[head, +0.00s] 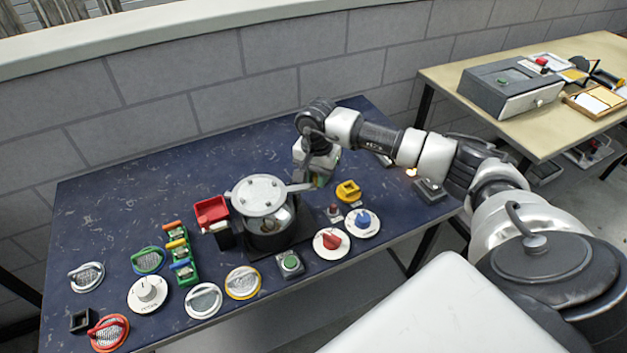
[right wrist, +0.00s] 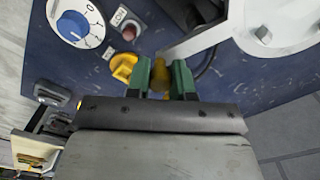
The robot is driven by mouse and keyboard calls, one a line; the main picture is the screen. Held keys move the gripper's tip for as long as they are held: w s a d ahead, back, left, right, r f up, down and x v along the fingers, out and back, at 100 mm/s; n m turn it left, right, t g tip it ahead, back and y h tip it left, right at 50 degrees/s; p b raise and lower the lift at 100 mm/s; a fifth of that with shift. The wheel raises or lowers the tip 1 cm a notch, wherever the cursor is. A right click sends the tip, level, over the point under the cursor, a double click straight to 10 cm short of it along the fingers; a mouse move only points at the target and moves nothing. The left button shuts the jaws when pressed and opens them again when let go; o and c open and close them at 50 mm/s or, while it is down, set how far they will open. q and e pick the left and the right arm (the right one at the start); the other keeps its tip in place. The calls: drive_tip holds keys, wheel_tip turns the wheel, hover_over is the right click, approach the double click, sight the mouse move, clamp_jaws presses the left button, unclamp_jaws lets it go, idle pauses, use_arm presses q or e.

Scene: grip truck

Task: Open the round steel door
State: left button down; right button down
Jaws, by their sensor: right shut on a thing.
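The round steel door (head: 260,194) is a pale metal disc on top of a dark drum-shaped vessel (head: 268,238) on the blue table. The door is partly raised and sits off the opening, and some of the shiny inside shows below its right edge. A bar handle reaches right from the door. My right gripper (head: 317,182) is at the end of that handle. In the right wrist view the green fingers of the right gripper (right wrist: 163,80) are closed around the yellowish handle end, and the door (right wrist: 270,22) is at the upper right. My left gripper is out of view.
A red box (head: 211,211) stands left of the vessel. A grey brick wall is behind. The table's back left is clear.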

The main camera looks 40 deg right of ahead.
drive_tip(key=shift+s+a+m+b, duration=0.5)
drive_tip(key=shift+a+m+b, duration=0.2)
drive_tip(key=shift+m, duration=1.4)
drive_tip(key=shift+s+a+m+b, duration=0.45)
drive_tip(key=shift+a+m+b, duration=0.25)
drive_tip(key=shift+m, duration=1.4)
drive_tip(key=shift+s+a+m+b, duration=0.5)
drive_tip(key=shift+a+m+b, duration=0.15)
drive_tip(key=shift+m, duration=1.45)
drive_tip(key=shift+a, duration=0.1)
drive_tip(key=c, duration=1)
unclamp_jaws()
drive_tip(key=shift+r, duration=0.1)
wheel_tip(320, 180, up, 11)
drive_tip(key=shift+f+b, duration=0.15)
drive_tip(key=shift+b, duration=0.35)
